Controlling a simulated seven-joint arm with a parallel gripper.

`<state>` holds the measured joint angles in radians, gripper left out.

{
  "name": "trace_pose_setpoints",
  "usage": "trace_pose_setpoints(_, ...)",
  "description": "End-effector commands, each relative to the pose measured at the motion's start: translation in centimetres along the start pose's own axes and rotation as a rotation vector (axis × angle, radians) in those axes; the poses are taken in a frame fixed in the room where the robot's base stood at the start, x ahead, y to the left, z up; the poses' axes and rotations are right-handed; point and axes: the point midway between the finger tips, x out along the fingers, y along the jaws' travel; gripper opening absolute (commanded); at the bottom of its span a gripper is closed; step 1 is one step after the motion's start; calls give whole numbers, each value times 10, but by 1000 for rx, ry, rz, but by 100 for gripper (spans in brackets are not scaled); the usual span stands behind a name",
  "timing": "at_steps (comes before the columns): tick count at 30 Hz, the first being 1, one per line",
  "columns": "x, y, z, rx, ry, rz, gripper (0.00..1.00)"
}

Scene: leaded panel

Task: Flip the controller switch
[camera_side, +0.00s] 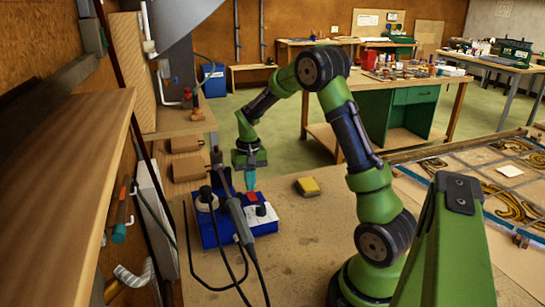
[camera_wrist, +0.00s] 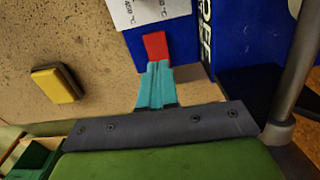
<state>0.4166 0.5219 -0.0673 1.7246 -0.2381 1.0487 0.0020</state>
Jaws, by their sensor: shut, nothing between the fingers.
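The controller is a blue box (camera_side: 209,237) on the workbench, with a red switch (camera_side: 252,196) at its right side. The switch also shows in the wrist view as a red block (camera_wrist: 155,46) on the blue face of the box (camera_wrist: 178,42). My gripper (camera_side: 250,186) has teal fingers pressed together, with nothing between them. In the wrist view the fingertips (camera_wrist: 156,66) reach the lower edge of the red switch. I cannot tell whether they touch it or are just above it. The fingers hide part of the box around the switch.
A soldering iron (camera_side: 236,215) in its holder and cables stand at the left of the box. A yellow sponge (camera_side: 307,187) lies to the right, also in the wrist view (camera_wrist: 57,84). A leaded panel (camera_side: 490,180) lies at the right. The bench in front is mostly clear.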

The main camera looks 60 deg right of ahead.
Motion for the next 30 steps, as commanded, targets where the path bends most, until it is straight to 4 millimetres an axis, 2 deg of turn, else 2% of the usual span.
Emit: trace_pose_setpoints(30,15,0,0,-1,0,1,0)
